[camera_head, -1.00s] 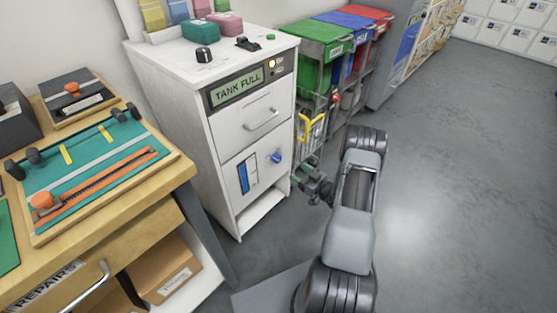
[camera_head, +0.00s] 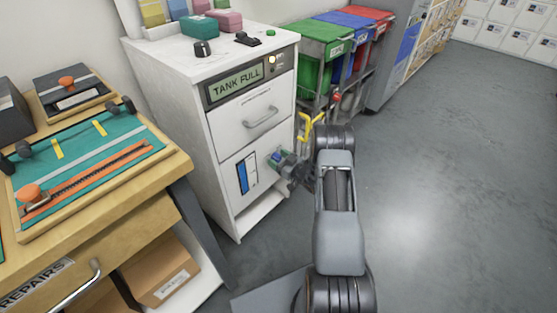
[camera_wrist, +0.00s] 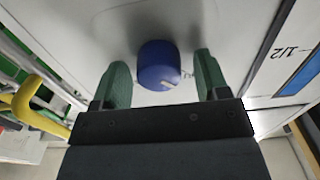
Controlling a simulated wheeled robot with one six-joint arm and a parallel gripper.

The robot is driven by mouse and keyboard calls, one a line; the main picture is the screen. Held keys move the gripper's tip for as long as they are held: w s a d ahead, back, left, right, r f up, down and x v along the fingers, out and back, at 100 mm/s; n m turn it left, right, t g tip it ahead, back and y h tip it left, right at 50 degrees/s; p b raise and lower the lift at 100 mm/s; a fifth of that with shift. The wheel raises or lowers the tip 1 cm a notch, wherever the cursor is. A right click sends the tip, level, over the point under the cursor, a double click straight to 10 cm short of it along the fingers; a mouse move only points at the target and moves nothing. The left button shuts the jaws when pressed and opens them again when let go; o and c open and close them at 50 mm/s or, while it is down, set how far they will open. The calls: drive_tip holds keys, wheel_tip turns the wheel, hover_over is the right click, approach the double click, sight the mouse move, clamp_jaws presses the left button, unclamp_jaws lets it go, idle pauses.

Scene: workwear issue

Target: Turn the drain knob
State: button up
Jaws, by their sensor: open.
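The blue drain knob (camera_wrist: 158,64) is on the white front of the cabinet, with a small pale mark on its lower right side in the wrist view. My gripper (camera_wrist: 158,82) is open, with one green finger on each side of the knob and a gap on both sides. The cabinet (camera_head: 222,143) has a display (camera_head: 236,87) reading TANK FULL and a blue level window (camera_head: 247,174) left of the knob.
A drawer handle (camera_head: 261,117) is above the knob. A yellow bracket (camera_head: 311,125) and the cart with green (camera_head: 322,50), blue and red bins are close on the right. A wooden workbench (camera_head: 150,180) is on the left. The floor at right is clear.

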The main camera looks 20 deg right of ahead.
drive_tip(key=shift+c, duration=0.4)
drive_tip(key=c, duration=0.8)
drive_tip(key=shift+c, duration=0.2)
drive_tip(key=shift+m, duration=0.3)
drive_tip(key=m, duration=0.3)
drive_tip(key=shift+d+m, duration=0.1)
drive_tip(key=shift+m, duration=0.2)
drive_tip(key=m, duration=0.4)
drive_tip(key=shift+m+p, duration=0.3)
drive_tip(key=shift+p, duration=0.05)
drive_tip(key=m, duration=0.5)
drive_tip(key=shift+d+f+p, duration=0.1)
drive_tip(key=shift+p, duration=0.25)
drive_tip(key=shift+f+m, duration=0.15)
drive_tip(key=shift+m, duration=1.85)
